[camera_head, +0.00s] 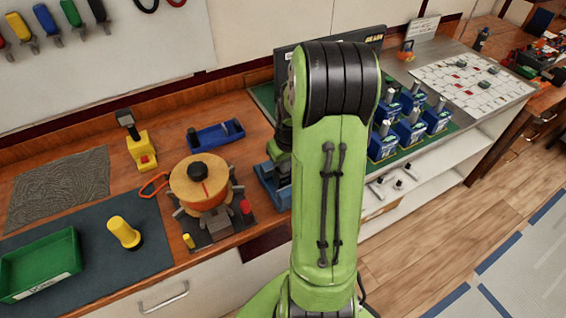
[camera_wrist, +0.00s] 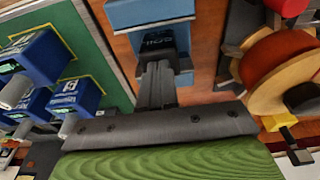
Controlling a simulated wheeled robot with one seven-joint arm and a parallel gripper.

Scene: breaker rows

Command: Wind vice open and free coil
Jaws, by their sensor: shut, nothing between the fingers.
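A blue vice-like block (camera_head: 268,186) stands on the wooden bench, partly hidden by my green arm in the head view. It also shows at the top of the wrist view (camera_wrist: 150,14), with a dark part carrying pale lettering. My gripper (camera_wrist: 158,72) is shut and empty, its fingertips at or close to that dark part; I cannot tell whether they touch. My arm hides the fingertips in the head view. A coil-like spool (camera_head: 200,180) with wooden flanges and orange winding sits on a dark base with grey blocks around it. It also shows in the wrist view (camera_wrist: 285,68).
Several blue breaker-like units (camera_head: 411,128) stand on a green mat to the right. Left are a green bin (camera_head: 42,262), a yellow cylinder (camera_head: 124,232) and a yellow stand (camera_head: 141,148). A blue tray (camera_head: 216,136) lies behind the spool.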

